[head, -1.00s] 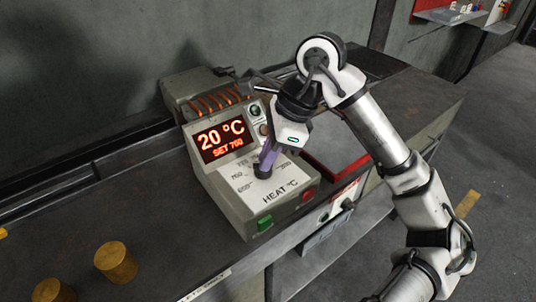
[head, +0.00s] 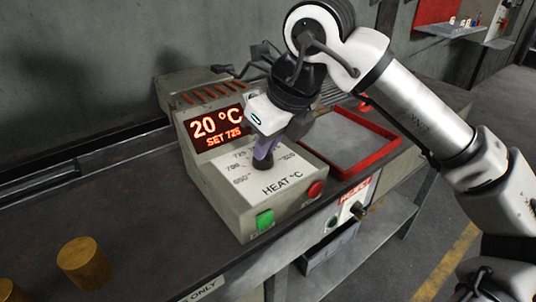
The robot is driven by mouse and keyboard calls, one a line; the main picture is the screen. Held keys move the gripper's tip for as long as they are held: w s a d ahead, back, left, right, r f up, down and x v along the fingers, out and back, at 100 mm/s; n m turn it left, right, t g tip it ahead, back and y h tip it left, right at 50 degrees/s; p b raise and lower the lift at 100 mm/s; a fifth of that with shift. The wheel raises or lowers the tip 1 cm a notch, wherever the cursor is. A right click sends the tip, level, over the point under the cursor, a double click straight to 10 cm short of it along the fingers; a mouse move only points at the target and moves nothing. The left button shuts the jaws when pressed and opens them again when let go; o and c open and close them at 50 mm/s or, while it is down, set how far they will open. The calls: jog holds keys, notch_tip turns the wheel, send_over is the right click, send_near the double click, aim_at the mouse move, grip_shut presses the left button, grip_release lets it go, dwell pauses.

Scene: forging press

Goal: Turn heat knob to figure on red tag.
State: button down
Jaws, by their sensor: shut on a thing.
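The heat control box (head: 215,185) stands on the bench, with a white dial plate (head: 236,183) marked "HEAT °C" and figures including 650, 700 and 725. Its display (head: 217,128) reads 20 °C and SET 725 in glowing red-orange. The dark heat knob (head: 264,162) sits in the middle of the dial. My gripper (head: 264,150) comes down from above and is shut on the knob; its fingers hide part of the knob and some figures. No red tag with a figure can be made out.
A green button (head: 265,220) and a red button (head: 315,189) are on the box front. A red-rimmed tray (head: 372,158) lies to the right. Brass-coloured cylinders (head: 84,262) stand at the lower left. The bench between them and the box is clear.

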jog(key=m+h+b, duration=0.1)
jog(key=m, duration=0.1)
jog(key=m+t+h+b, duration=0.1)
jog(key=m+b, duration=0.1)
jog(key=m, duration=0.1)
jog(key=shift+s+a+m, duration=0.15)
jog(key=shift+a+m, duration=0.05)
jog(key=shift+m, duration=0.1)
dwell(0.5)
jog(key=c, duration=1.5)
grip_release()
jog(key=p+v, duration=0.8)
jog(key=v, duration=0.6)
jog(key=shift+s+a+f, duration=0.1)
jog(key=shift+f, duration=0.05)
